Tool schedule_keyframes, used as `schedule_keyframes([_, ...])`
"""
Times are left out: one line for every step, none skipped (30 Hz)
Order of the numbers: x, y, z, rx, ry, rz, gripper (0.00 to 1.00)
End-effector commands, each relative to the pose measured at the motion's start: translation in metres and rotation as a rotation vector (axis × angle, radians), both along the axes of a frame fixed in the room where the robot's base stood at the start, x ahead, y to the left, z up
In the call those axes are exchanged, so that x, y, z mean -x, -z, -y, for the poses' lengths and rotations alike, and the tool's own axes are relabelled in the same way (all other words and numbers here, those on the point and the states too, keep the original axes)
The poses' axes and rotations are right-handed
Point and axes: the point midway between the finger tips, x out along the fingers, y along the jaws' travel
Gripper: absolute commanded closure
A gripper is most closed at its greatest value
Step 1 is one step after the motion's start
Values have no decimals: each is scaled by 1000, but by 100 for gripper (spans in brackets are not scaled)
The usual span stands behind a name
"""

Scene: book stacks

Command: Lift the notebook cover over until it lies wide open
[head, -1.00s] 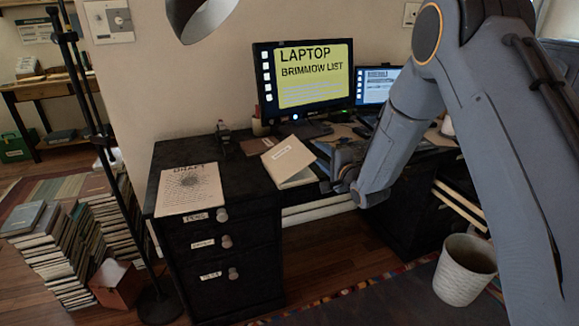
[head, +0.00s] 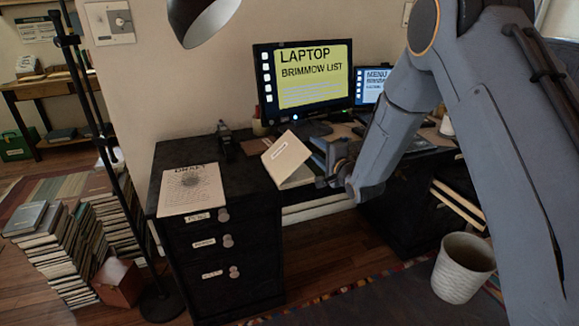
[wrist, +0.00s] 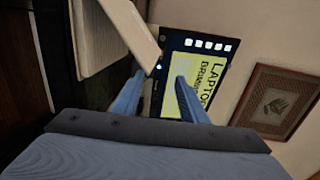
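The notebook's cream cover (head: 286,157) has a small pale label and stands tilted up above the notebook's lower part (head: 299,178) on the desk. In the wrist view the cover (wrist: 122,28) slants in from the top, with the lower part (wrist: 92,45) to its left. My gripper (head: 320,156) is just right of the cover in the head view. In the wrist view its two blue fingers (wrist: 158,85) are spread apart with nothing clamped between them. The cover's edge lies close to the fingertips; I cannot tell whether they touch.
The dark desk holds a "DRAFT" sheet (head: 192,189) at left and a monitor (head: 305,78) behind. A second screen (head: 372,86) stands further right. A lamp shade (head: 205,18) hangs above. Book stacks (head: 62,250) and a bin (head: 463,270) stand on the floor.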

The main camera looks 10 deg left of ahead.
Motion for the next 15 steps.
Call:
schedule_keyframes([2,-4,-2,0,-1,0,61])
schedule_keyframes([2,-6,-3,0,0,0,61])
schedule_keyframes([3,-8,-4,0,0,0,61])
schedule_keyframes([4,-9,-5,0,0,0,61])
schedule_keyframes([5,-11,-6,0,0,0,61])
schedule_keyframes([5,-12,-6,0,0,0,61])
schedule_keyframes([6,-13,-7,0,0,0,61])
schedule_keyframes([6,-13,-7,0,0,0,61])
schedule_keyframes([6,-13,-8,0,0,0,61])
schedule_keyframes([6,-13,-8,0,0,0,61])
schedule_keyframes([6,-13,-8,0,1,0,61])
schedule_keyframes([6,-13,-8,0,1,0,61])
schedule_keyframes([6,-13,-8,0,0,0,61])
schedule_keyframes([6,-13,-8,0,0,0,61])
schedule_keyframes([6,-13,-8,0,0,0,61])
